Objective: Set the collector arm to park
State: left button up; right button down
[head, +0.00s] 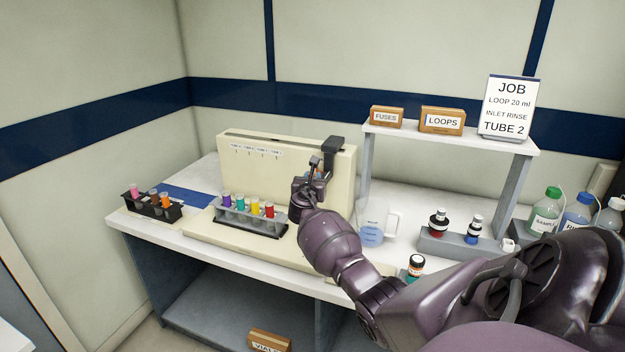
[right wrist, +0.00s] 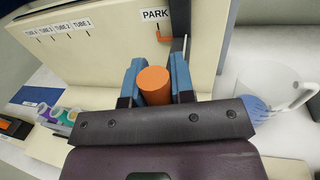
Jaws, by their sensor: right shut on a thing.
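The collector unit is a cream box with a tall back panel (head: 260,150) on the bench. Its tube labels run along the panel's left and a PARK label (right wrist: 155,15) is at the right. The dark collector arm (head: 335,144) stands at the panel's right end, and in the right wrist view it is just right of the PARK label. My right gripper (head: 315,172) is at the arm. In the right wrist view its blue fingers (right wrist: 154,82) are shut on an orange cylindrical knob (right wrist: 153,86). My left gripper is out of view.
A rack (head: 250,226) of coloured tubes stands left of my right gripper. A second small rack (head: 150,207) is farther left. A clear jug (head: 372,228) stands close on the right. A shelf (head: 450,136) with a job sign (head: 508,106) is behind it.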

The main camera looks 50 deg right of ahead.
jog(key=shift+s+d, duration=0.15)
jog(key=shift+d, duration=0.05)
jog(key=c, duration=1.4)
grip_release()
jog(key=o, duration=0.4)
jog(key=shift+s, duration=0.2)
jog(key=shift+w, duration=0.1)
jog(key=shift+a, duration=0.2)
jog(key=p+v, duration=0.1)
jog(key=v, duration=0.9)
jog(key=shift+s+a, duration=0.15)
jog(key=shift+s, duration=0.1)
